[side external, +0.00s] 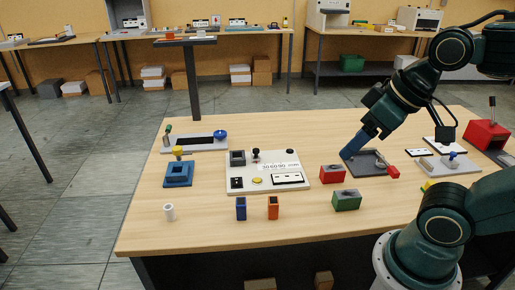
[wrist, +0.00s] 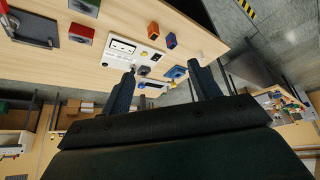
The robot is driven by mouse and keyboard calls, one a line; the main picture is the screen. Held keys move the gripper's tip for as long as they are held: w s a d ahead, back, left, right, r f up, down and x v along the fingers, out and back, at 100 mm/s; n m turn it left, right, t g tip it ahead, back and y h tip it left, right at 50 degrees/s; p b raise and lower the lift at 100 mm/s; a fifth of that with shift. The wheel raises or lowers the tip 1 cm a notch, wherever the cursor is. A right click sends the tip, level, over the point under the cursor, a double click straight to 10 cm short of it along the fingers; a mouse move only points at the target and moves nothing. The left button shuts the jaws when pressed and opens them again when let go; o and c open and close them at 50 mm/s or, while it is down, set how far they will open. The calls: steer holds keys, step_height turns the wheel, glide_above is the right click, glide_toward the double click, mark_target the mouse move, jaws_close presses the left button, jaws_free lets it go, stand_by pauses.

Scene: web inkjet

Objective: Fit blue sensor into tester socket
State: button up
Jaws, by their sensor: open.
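The blue sensor (side external: 241,209) is a small upright block near the front of the table, left of a similar orange block (side external: 273,208). The tester also shows in the wrist view (wrist: 119,60). My gripper (side external: 347,155) is above the dark tray to the right of the tester, tilted and apart from the sensor. In the wrist view its fingers (wrist: 162,68) are spread with nothing held.
A red box (side external: 332,175) and a green box (side external: 346,201) stand right of the tester. A blue fixture (side external: 179,175) and a white cylinder (side external: 169,212) stand left. A dark tray (side external: 370,168) with a red handle lies below my gripper. The front left table is mostly clear.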

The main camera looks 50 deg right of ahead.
steer(key=m+g+y, duration=0.2)
steer(key=m+y, duration=0.1)
steer(key=m, duration=2.5)
glide_above(241, 201)
steer(key=s+d, duration=0.3)
steer(key=s, duration=0.1)
step_height(241, 201, down, 18)
steer(key=shift+w+d+r, duration=0.15)
steer(key=shift+d+r, duration=0.05)
steer(key=shift+x, duration=4.25)
steer(key=shift+f, duration=0.2)
steer(key=shift+x, duration=2.45)
